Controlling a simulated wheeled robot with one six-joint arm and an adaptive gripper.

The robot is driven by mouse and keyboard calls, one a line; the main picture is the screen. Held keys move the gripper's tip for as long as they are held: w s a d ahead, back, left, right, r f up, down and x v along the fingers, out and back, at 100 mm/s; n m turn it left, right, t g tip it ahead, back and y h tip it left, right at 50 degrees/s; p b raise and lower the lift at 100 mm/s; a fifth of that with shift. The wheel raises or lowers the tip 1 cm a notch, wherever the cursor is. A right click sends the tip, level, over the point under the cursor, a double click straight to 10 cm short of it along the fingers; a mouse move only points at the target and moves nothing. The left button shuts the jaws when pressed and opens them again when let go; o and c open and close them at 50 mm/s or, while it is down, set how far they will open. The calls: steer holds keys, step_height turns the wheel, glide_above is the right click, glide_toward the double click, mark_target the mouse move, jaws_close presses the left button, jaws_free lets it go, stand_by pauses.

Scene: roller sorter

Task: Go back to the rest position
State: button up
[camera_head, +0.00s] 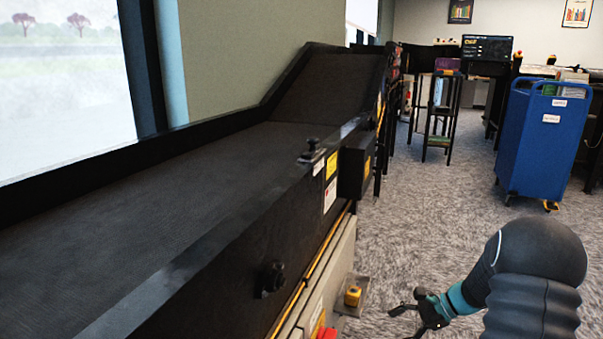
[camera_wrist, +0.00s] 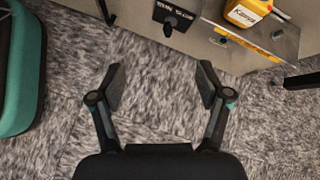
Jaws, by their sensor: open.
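My gripper (camera_head: 416,314) hangs low at the right of the conveyor in the head view, at the end of my dark arm. In the wrist view my gripper (camera_wrist: 160,84) has its two fingers spread wide apart, with nothing between them but grey carpet. It is open and empty. It is apart from the conveyor's side panel.
A black conveyor (camera_head: 210,180) fills the left and rises at its far end. A yellow device (camera_head: 353,296) sits on a plate near its base; it also shows in the wrist view (camera_wrist: 245,12). A blue cart (camera_head: 545,140) stands at right. Carpet between is clear.

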steer(key=s+a+r+n+t+h+p, duration=0.1)
steer(key=s+a+r+n+h+p, duration=0.3)
steer(key=s+r+n, duration=0.4)
steer(key=s+a+r+n+t+h+p, duration=0.2)
steer(key=s+r+n, duration=0.7)
steer(key=s+r, duration=1.1)
steer(key=a+r+h+p, duration=0.2)
steer(key=a+h, duration=0.1)
steer(key=a, duration=0.1)
steer(key=shift+s+a+r+t+h, duration=0.2)
steer(key=shift+r+t+h, duration=0.1)
steer(key=shift+h, duration=0.1)
steer(key=shift+c, duration=0.3)
